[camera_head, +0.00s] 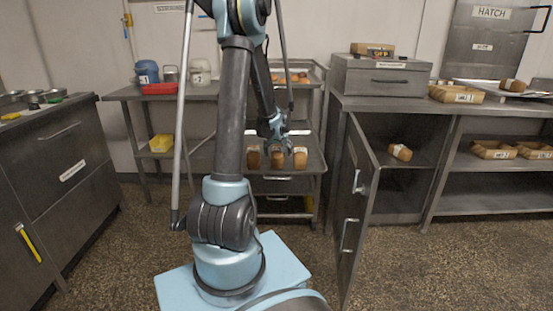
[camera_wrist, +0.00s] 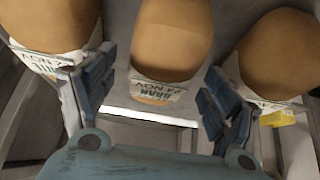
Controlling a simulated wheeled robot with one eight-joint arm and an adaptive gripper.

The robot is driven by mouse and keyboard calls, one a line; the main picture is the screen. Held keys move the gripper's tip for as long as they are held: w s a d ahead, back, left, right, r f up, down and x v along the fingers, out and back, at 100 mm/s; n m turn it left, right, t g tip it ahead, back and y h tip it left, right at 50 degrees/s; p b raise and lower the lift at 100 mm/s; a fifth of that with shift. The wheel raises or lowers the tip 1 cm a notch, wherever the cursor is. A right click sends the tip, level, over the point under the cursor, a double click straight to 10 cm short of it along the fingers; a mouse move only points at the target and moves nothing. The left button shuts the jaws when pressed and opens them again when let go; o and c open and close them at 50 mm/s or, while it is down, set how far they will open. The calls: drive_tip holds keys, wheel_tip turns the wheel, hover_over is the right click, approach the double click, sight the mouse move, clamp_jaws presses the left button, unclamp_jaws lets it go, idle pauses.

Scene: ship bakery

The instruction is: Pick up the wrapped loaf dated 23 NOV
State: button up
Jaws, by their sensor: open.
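Three wrapped loaves stand in a row on a rack shelf: left (camera_head: 253,158), middle (camera_head: 276,159) and right (camera_head: 300,159). My gripper (camera_head: 275,138) is just above the middle one. In the wrist view, my open gripper (camera_wrist: 155,95) has one finger on each side of the middle loaf (camera_wrist: 172,40), with no clear contact. Its upside-down label seems to read BRAN and a NOV date, perhaps 23. The left loaf (camera_wrist: 52,22) has a label ending in NOV, its day unclear. The right loaf (camera_wrist: 280,50) has a label mostly hidden by a finger.
The neighbouring loaves stand close outside both fingers. The rack (camera_head: 285,185) has another shelf above with baked goods. An open cabinet door (camera_head: 352,215) juts out at right. Another loaf (camera_head: 400,152) is inside that cabinet. A yellow object (camera_wrist: 277,118) shows beyond the right finger.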

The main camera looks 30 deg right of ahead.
drive_tip(key=shift+x, duration=1.9)
drive_tip(key=c, duration=1.3)
